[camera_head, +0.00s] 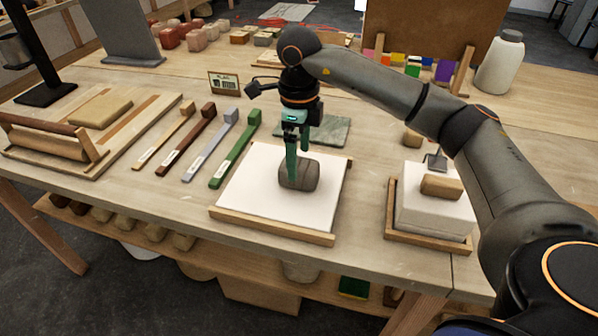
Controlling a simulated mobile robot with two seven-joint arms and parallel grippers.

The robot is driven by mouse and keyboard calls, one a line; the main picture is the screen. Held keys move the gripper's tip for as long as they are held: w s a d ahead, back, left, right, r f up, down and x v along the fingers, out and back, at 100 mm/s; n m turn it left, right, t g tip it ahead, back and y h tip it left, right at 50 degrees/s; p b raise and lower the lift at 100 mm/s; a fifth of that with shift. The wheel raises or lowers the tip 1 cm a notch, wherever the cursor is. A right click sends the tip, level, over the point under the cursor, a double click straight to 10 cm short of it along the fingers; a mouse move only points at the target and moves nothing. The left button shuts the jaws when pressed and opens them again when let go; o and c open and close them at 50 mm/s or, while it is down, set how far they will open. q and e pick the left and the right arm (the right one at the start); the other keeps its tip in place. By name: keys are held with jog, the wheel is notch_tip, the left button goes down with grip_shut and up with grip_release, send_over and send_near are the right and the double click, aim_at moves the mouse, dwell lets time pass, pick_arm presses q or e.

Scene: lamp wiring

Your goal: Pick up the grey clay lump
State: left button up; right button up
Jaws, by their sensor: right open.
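The grey clay lump (304,175) rests on a white board with a wooden front edge (256,206), near the middle of the table. It is a rounded grey-brown block. My right gripper (297,170) points straight down at the lump, its green fingers reaching down to it. The jaws are open, and I cannot tell whether a finger touches the lump. My left gripper is not in view.
Several coloured bars (234,150) lie left of the board. A greenish slab (328,131) lies behind it. A white block in a wooden tray (428,239) stands to the right. A roller board (60,150) is at far left. My right arm spans the right side.

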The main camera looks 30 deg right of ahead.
aim_at(299, 164)
jog(key=shift+w+d+f, duration=0.15)
jog(key=shift+f, duration=2.6)
grip_shut()
jog(key=shift+r+p, duration=0.15)
jog(key=shift+p, duration=0.15)
